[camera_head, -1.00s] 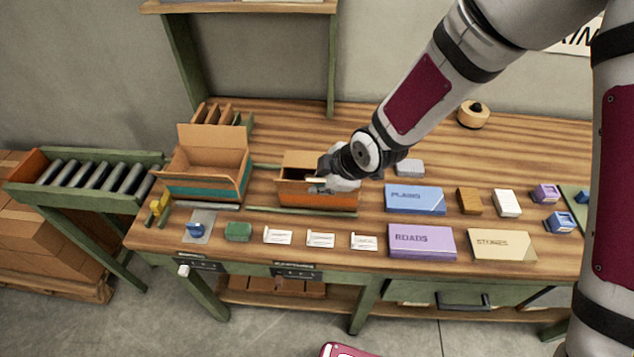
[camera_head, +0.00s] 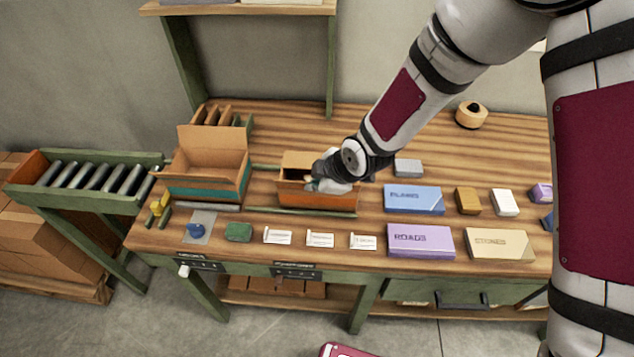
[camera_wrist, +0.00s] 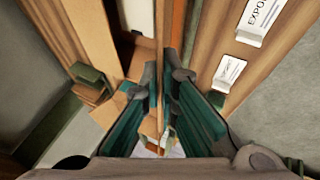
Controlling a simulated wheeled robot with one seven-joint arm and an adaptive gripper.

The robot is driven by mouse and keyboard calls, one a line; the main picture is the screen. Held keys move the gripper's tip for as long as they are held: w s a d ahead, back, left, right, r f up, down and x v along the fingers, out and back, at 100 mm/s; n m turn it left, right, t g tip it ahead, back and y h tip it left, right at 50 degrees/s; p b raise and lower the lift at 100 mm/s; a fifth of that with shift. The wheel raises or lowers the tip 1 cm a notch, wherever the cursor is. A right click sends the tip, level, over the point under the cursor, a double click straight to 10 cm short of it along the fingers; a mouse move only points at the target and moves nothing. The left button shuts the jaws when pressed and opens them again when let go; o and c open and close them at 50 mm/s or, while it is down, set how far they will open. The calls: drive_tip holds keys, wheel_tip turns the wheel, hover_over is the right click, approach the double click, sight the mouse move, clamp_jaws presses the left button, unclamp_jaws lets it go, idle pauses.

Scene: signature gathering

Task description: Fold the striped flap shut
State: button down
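An open cardboard box with an orange lower band (camera_head: 315,200) stands mid-table in the head view. Its raised back flap (camera_head: 300,158) shows. I cannot make out stripes on any flap. My gripper (camera_head: 312,184) is at the right part of this box's opening and hides its right side. In the wrist view my gripper (camera_wrist: 160,78) has two teal-padded fingers with only a narrow gap between the tips. A tan and orange box edge lies in line with that gap. I cannot tell whether the fingers touch or grip it.
A larger open carton with a teal band (camera_head: 205,190) stands to the left. White cards (camera_head: 320,240) lie along the front. A blue box (camera_head: 413,199), a purple box (camera_head: 421,241) and a cream box (camera_head: 499,244) lie right. A green rail (camera_head: 300,211) runs before the orange-banded box.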

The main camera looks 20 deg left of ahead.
drive_tip(key=shift+w+b, duration=0.2)
drive_tip(key=shift+b, duration=0.1)
drive_tip(key=w+g+b, duration=0.1)
drive_tip(key=g+b, duration=0.1)
drive_tip(key=b, duration=0.1)
drive_tip(key=shift+w+m+h+b, duration=0.3)
drive_tip(key=w+g+b, duration=0.1)
drive_tip(key=g+b, duration=0.2)
drive_tip(key=b, duration=0.2)
drive_tip(key=w+a+f+m+g+h+b, duration=0.1)
drive_tip(key=w+g+b, duration=0.1)
drive_tip(key=g+b, duration=0.2)
drive_tip(key=w+m+g+h+b, duration=0.1)
drive_tip(key=g+b, duration=0.2)
drive_tip(key=b, duration=0.2)
drive_tip(key=shift+w+a+f+g+b, duration=0.3)
drive_tip(key=shift+f+g, duration=0.05)
drive_tip(key=shift+g, duration=0.05)
drive_tip(key=g+b, duration=0.2)
drive_tip(key=f+m+g+b, duration=0.1)
drive_tip(key=g+b, duration=0.1)
drive_tip(key=shift+w+f+b, duration=0.15)
drive_tip(key=shift+w+b, duration=0.25)
drive_tip(key=shift+a+m+h, duration=0.1)
drive_tip(key=shift+m+h, duration=0.2)
